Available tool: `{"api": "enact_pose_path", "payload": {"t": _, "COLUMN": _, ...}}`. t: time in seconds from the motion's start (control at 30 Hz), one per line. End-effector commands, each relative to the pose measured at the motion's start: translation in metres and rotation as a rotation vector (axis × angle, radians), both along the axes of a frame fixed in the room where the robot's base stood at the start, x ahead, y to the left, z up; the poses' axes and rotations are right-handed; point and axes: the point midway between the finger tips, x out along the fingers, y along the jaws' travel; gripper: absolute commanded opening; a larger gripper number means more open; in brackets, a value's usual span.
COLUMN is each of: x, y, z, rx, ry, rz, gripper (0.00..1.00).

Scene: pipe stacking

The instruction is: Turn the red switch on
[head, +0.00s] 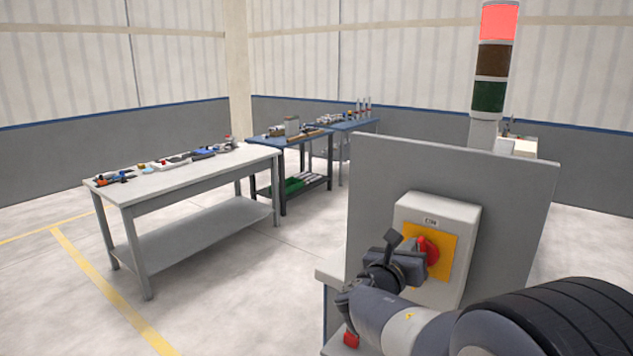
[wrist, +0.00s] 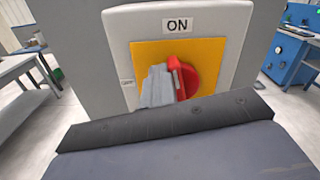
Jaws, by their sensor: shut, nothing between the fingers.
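The red switch (wrist: 196,76) is a round rotary knob with a raised bar, on a yellow plate (wrist: 210,50) on a light grey box (wrist: 230,18). An "ON" label sits above the plate; a small label at its left is hard to read. The knob's bar looks near upright in the wrist view. My gripper (wrist: 157,86) is shut and empty, its grey fingertips close against the left side of the bar; contact is unclear. In the head view my gripper (head: 416,264) partly covers the red switch (head: 430,246).
The box is on a grey upright panel (head: 385,180). A signal tower behind it has its red lamp (head: 499,22) lit, with the amber and green lamps dark. A workbench (head: 200,168) with small tools stands at left; open floor lies between.

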Motion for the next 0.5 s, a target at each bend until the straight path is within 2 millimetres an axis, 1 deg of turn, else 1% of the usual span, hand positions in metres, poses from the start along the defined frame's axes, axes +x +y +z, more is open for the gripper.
{"api": "enact_pose_path", "payload": {"t": 0.5, "x": -0.0018, "y": -0.0029, "z": 0.003, "rx": -0.001, "ry": -0.003, "rz": -0.002, "gripper": 0.0}}
